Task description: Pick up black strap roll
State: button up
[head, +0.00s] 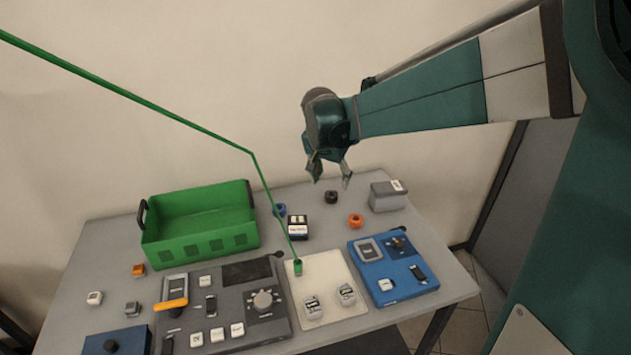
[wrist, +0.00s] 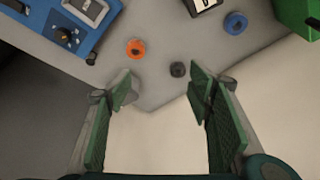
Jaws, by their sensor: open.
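The black strap roll (head: 331,197) is a small dark ring lying on the grey table near its back edge. It also shows in the wrist view (wrist: 178,69), ahead of and between the fingertips. My gripper (head: 329,180) hangs above the back of the table, over the roll and apart from it. In the wrist view my gripper (wrist: 160,90) has its two green-padded fingers spread wide with nothing between them.
An orange roll (head: 356,220) and a blue roll (head: 280,209) lie on either side of the black roll. A grey box (head: 388,196) stands to its right. A green crate (head: 200,241) is at left. Blue (head: 394,285) and dark (head: 228,330) panels lie in front.

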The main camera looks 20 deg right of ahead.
jog(key=w+d+f+m+g+h+p, duration=0.1)
jog(key=w+f+m, duration=0.15)
jog(key=w, duration=0.25)
jog(key=w+d+f+m+p, duration=0.1)
jog(key=w+f, duration=0.2)
jog(key=w, duration=0.2)
jog(key=m+g+p, duration=0.1)
jog(key=m+p, duration=0.2)
send_near(332, 194)
jog(key=shift+w+d+f+h, duration=0.1)
jog(key=shift+w+f+h, duration=0.3)
jog(key=shift+w, duration=0.05)
jog(key=shift+x, duration=1.3)
jog(key=shift+s+a+b+x, duration=0.1)
jog(key=shift+s+b+x, duration=0.1)
jog(key=shift+x, duration=1.1)
jog(key=shift+s+a+b+x, duration=0.1)
jog(key=shift+b+x, duration=0.05)
jog(key=shift+x, duration=1.15)
jog(key=shift+f, duration=0.15)
